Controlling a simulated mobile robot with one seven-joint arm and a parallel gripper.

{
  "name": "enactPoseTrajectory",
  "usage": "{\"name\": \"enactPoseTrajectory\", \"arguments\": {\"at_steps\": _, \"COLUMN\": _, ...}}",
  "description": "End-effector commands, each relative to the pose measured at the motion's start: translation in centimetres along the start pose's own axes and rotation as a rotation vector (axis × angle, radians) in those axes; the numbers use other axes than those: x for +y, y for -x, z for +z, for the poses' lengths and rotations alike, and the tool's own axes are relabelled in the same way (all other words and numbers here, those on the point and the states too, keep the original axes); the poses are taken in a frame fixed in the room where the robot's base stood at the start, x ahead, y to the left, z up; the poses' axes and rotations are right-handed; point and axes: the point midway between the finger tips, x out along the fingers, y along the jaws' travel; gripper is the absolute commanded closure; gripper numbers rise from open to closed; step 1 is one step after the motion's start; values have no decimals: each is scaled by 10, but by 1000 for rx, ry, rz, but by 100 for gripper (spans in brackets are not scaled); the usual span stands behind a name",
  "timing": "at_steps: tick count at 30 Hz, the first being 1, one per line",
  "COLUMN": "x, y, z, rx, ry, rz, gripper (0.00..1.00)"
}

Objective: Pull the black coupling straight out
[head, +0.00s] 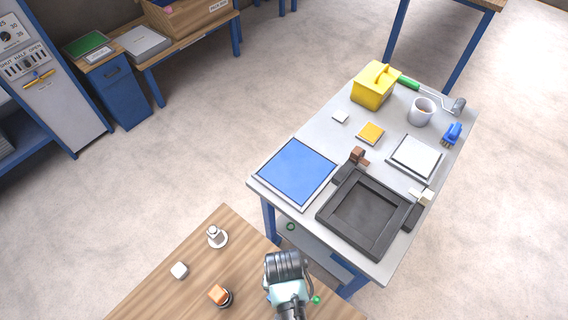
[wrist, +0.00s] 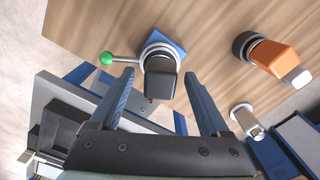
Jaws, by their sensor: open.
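The black coupling (wrist: 160,80) shows in the wrist view, fixed at a pale ring on a blue plate (wrist: 176,48) on the wooden bench. A lever with a green ball (wrist: 106,59) sticks out to its left. My gripper (wrist: 160,74) is open. Its two blue fingers lie on either side of the coupling in the picture, with gaps to it; whether the tips reach its depth I cannot tell. In the head view the green ball (head: 316,299) shows beside my arm, which hides the coupling and the fingers.
A grey table with a black tray (head: 350,240) and a blue mat (head: 296,172) stands beyond.

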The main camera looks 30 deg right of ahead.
Motion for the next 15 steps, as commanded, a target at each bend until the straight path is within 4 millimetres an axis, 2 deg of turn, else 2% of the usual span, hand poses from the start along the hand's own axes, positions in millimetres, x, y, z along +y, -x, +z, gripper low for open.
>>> {"name": "enactPoseTrajectory", "arguments": {"at_steps": 5, "x": 0, "y": 0, "z": 0, "rx": 0, "ry": 0, "rz": 0, "gripper": 20}}
{"name": "enactPoseTrajectory", "arguments": {"at_steps": 15, "x": 0, "y": 0, "z": 0, "rx": 0, "ry": 0, "rz": 0, "gripper": 81}}
